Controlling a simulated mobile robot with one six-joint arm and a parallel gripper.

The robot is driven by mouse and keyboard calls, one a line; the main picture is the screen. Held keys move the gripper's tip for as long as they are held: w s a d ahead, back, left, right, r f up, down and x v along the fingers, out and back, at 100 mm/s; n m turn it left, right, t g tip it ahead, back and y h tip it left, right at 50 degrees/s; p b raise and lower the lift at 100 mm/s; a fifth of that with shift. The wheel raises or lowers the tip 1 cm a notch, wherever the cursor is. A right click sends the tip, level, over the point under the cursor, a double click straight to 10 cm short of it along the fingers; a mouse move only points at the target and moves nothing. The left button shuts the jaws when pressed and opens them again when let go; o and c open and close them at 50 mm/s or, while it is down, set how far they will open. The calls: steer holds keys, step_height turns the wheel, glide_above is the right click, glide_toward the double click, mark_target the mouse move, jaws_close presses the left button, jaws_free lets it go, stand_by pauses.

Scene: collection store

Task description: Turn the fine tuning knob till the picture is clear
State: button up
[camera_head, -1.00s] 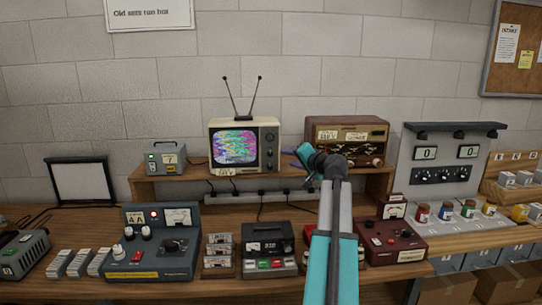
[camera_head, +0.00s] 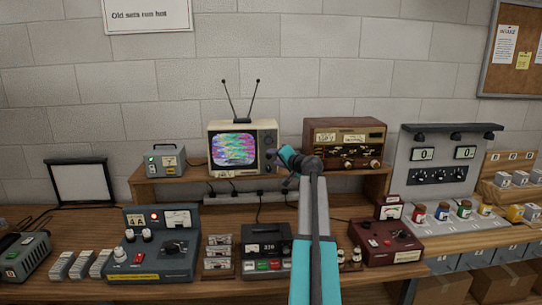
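The small cream television (camera_head: 214,150) stands on the raised shelf with two antenna rods up. Its screen (camera_head: 233,149) shows garbled bands of magenta, green and blue, not a clear picture. The control panel is right of the screen, with a dark knob (camera_head: 269,139) near its top. My gripper (camera_head: 274,155) points left at the lower part of this panel, close to it. The gripper and wrist cover whatever is lower on the panel's right side. Contact with a knob, and whether the fingers are open or shut, cannot be made out.
A brown radio (camera_head: 313,132) stands right of the television, behind my wrist. A small grey-green box (camera_head: 163,163) is on the shelf to the left. Below, a blue-grey console (camera_head: 150,262), a dark meter unit reading 228 (camera_head: 266,247) and a red unit (camera_head: 385,245) crowd the bench.

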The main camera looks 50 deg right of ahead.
mark_target(270, 157)
steer(key=shift+p+x, duration=0.4)
steer(key=shift+x, duration=1.2)
jaws_close()
steer(key=shift+f, duration=0.15)
steer(key=shift+f+m+b, duration=0.15)
steer(key=shift+m+b, duration=0.15)
steer(key=shift+b, duration=0.8)
steer(key=m+t+b, duration=0.1)
steer(key=b, duration=0.4)
steer(key=shift+f+m, duration=0.15)
steer(key=shift+m, duration=0.25)
steer(key=shift+s+m+t+b, duration=0.1)
steer(key=shift+m+t+b, duration=0.25)
steer(key=shift+b, duration=0.25)
steer(key=shift+r, duration=0.2)
jaws_free()
